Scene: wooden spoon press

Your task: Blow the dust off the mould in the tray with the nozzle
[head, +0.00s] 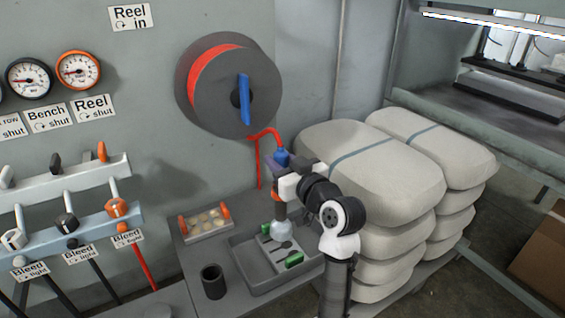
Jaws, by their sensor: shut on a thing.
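My gripper (284,184) is shut on the nozzle, whose blue top (281,158) shows above the jaws. The red hose (263,134) runs to it from the reel. The nozzle points down over the tray (249,274) on the bench. In the tray lies the light grey mould (271,254), with dark spoon-shaped hollows and green grips at two ends. A pale bluish-white patch (281,230) shows below the nozzle, over the mould's far part. I cannot tell any dust on the mould.
A dark cup (213,281) stands left of the tray. A board with orange handles and round pale pieces (204,222) lies behind it. The hose reel (229,85) is on the wall. Stacked sacks (365,200) crowd the right. Levers (68,222) and gauges (78,70) are at left.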

